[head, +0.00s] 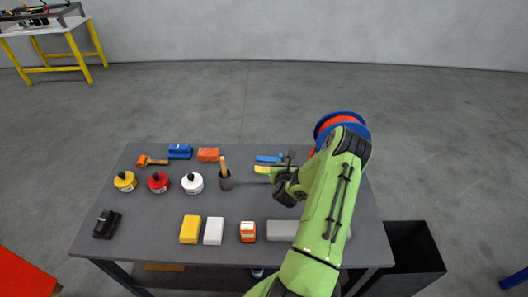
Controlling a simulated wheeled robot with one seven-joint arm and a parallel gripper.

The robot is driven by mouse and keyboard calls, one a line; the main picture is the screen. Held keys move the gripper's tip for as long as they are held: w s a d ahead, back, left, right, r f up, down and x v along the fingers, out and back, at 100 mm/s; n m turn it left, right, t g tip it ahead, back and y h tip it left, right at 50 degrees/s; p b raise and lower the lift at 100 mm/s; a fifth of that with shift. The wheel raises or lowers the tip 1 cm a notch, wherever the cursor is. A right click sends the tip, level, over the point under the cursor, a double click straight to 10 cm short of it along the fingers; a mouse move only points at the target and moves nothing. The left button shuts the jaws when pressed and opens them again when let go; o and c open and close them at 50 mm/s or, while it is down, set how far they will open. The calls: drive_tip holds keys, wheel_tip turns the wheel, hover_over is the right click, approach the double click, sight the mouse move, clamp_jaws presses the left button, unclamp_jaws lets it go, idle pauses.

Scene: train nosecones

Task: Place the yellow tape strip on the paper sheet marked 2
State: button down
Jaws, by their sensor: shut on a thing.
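The yellow tape strip (262,169) shows at the fingertips of my gripper (274,175), towards the back of the grey table. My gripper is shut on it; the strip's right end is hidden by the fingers. The strip is low over the tabletop, and I cannot tell whether it touches it. A blue strip (268,158) lies just behind it. I see no paper sheet marked 2 in this view; my arm hides part of the table's right side.
A brush pot (224,181) stands close to the left of my gripper. A blue and orange spool (341,121) is at the back right, partly behind my arm. White (193,183), red (158,182) and yellow (125,181) containers stand left. The table's middle (150,213) has free room.

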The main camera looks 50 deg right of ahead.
drive_tip(key=shift+r, duration=0.1)
drive_tip(key=w+a+f+n+y+b, duration=0.1)
drive_tip(key=w+a, duration=0.1)
drive_tip(key=a, duration=0.4)
drive_tip(key=w+a+f+n+t+y+b, duration=0.1)
drive_tip(key=w+a, duration=0.2)
drive_tip(key=a, duration=0.3)
drive_tip(key=w+a+f+n+t+y, duration=0.1)
drive_tip(key=w+a+n+y, duration=0.1)
drive_tip(key=a, duration=0.5)
drive_tip(key=shift+w+b, duration=0.4)
drive_tip(key=shift+w, duration=0.3)
drive_tip(key=a+n+y, duration=0.1)
drive_tip(key=a, duration=0.2)
drive_tip(key=a+n+t+y+b, duration=0.1)
drive_tip(key=a, duration=0.3)
drive_tip(key=w+a+y, duration=0.1)
drive_tip(key=a, duration=0.3)
drive_tip(key=shift+f+n+t, duration=0.15)
drive_tip(key=shift+n+t, duration=0.25)
drive_tip(key=a+n+y, duration=0.1)
drive_tip(key=a, duration=0.2)
drive_tip(key=s+a+n+y+b, duration=0.1)
drive_tip(key=a, duration=0.3)
drive_tip(key=a+r+n+y, duration=0.1)
drive_tip(key=a, duration=0.2)
drive_tip(key=shift+s+a+t, duration=0.2)
drive_tip(key=shift+a+t, duration=0.2)
